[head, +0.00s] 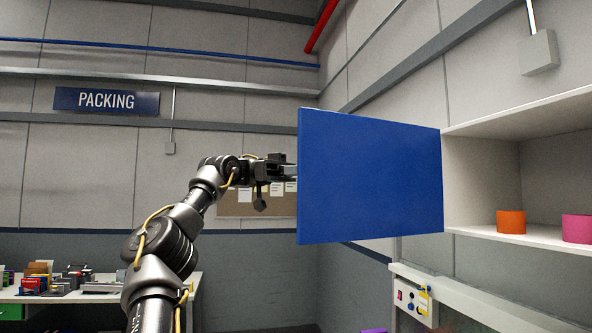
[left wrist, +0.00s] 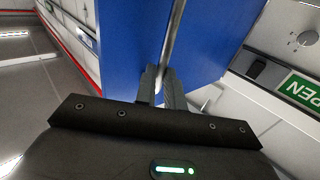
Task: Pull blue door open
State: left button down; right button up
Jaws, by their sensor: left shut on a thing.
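The blue door (head: 368,178) stands swung well out from the white cabinet (head: 530,240), hinged at the cabinet's left side. My left gripper (head: 290,172) is at the door's far side, by its left edge, and its fingertips are partly hidden by the door. In the left wrist view the gripper (left wrist: 161,84) is shut on a metal bar handle (left wrist: 174,45) in front of the blue door (left wrist: 125,45). My right gripper shows in neither view.
An orange cup-like item (head: 510,221) and a pink one (head: 577,228) stand on the cabinet shelf. A cluttered workbench (head: 60,297) is at the lower left. A white panel with switches (head: 410,298) sits below the cabinet.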

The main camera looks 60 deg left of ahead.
pick_arm(q)
jog(key=shift+w+f, duration=0.1)
jog(key=shift+w, duration=0.05)
jog(key=c, duration=1.7)
grip_release()
jog(key=shift+w+d, duration=0.1)
jog(key=shift+w, duration=0.15)
jog(key=shift+c, duration=0.2)
jog(key=shift+o, duration=1.3)
jog(key=shift+w+d+f, duration=0.1)
jog(key=shift+w, duration=0.45)
jog(key=v, duration=0.7)
jog(key=shift+a, duration=0.25)
